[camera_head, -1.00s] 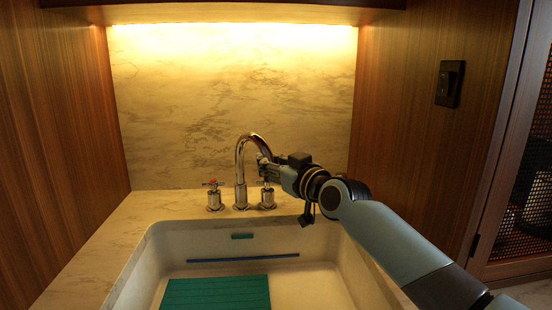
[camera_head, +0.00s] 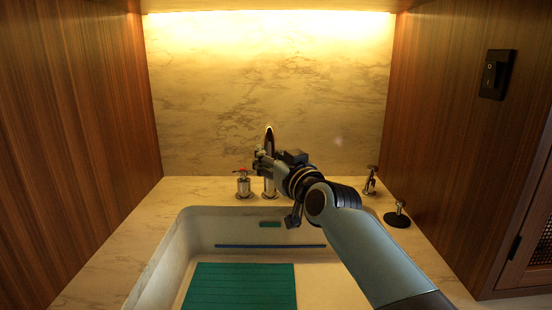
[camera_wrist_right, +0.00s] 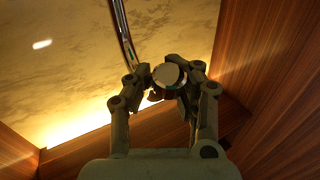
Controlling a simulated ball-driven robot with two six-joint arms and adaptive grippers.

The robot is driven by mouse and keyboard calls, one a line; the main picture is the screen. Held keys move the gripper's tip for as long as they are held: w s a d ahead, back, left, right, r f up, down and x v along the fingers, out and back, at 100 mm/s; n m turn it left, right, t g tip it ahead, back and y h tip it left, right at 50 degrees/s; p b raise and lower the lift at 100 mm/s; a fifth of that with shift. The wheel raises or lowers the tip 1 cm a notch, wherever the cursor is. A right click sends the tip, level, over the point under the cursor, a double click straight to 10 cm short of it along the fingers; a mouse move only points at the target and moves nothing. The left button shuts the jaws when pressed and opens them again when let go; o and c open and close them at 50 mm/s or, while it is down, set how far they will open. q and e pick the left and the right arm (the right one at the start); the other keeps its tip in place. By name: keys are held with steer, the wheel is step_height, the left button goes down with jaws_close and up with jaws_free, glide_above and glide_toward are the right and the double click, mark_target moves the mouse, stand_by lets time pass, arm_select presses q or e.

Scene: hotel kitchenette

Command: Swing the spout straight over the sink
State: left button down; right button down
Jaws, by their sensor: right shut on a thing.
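The chrome faucet spout (camera_head: 269,137) rises at the back of the white sink (camera_head: 190,235) and appears nearly edge-on, its arch facing me. My right gripper (camera_head: 262,163) is shut on the spout near its outlet end. In the right wrist view, the spout's round end (camera_wrist_right: 168,76) sits between the fingers of that gripper (camera_wrist_right: 162,82), with the curved tube (camera_wrist_right: 124,35) running up from it. The red-marked tap handle (camera_head: 243,183) stands left of the spout. The other handle is hidden behind my right arm. My left gripper is out of view.
A ribbed green mat (camera_head: 240,285) lies in the sink. A blue strip (camera_head: 270,246) and a small green piece (camera_head: 270,224) are at its back wall. Chrome fixtures (camera_head: 371,182) stand on the right counter. Wood panels flank both sides.

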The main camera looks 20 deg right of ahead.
steer(key=shift+a+r, duration=0.1)
steer(key=c, duration=1.6)
jaws_free()
steer(key=o, duration=0.5)
steer(key=shift+s+a+r, duration=0.15)
steer(key=shift+s+a, duration=0.05)
steer(key=shift+a, duration=0.1)
steer(key=shift+d, duration=0.1)
steer(key=shift+d, duration=0.1)
steer(key=s+d, duration=0.1)
steer(key=s, duration=1)
steer(key=shift+s+f, duration=0.25)
steer(key=shift+s, duration=0.15)
